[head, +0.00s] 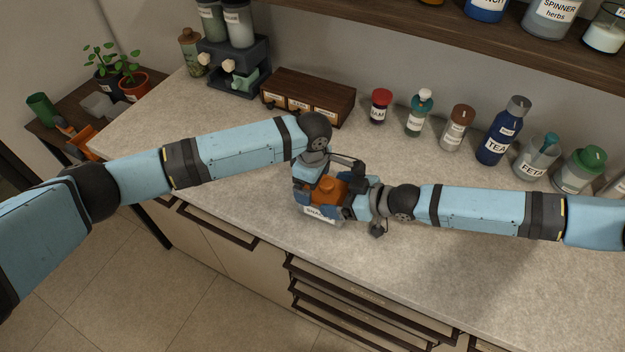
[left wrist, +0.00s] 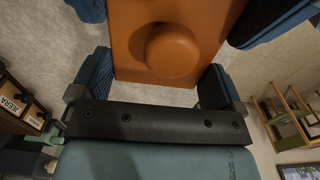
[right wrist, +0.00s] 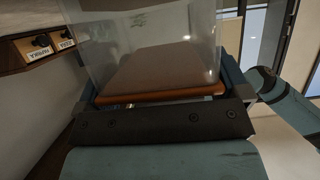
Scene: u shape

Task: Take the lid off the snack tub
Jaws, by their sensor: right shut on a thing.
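The snack tub (head: 318,213) stands on the counter, its front label partly covered by the grippers. Its orange lid (head: 328,188) with a round knob is on top. In the left wrist view the lid (left wrist: 128,55) and knob (left wrist: 172,50) are very close. My left gripper (head: 318,178) is at the lid from the back left, open, its fingers (left wrist: 155,88) apart at the lid's two sides; contact is unclear. My right gripper (head: 345,198) is shut on the tub from the right. In the right wrist view, the clear tub wall (right wrist: 140,40) shows between its fingers (right wrist: 160,88).
Behind the grippers stand a wooden drawer box (head: 300,93), a red-capped jar (head: 381,105), a blue tea bottle (head: 500,132) and other jars. A dark dispenser rack (head: 235,65) is at the back left. The front right counter (head: 480,270) is clear.

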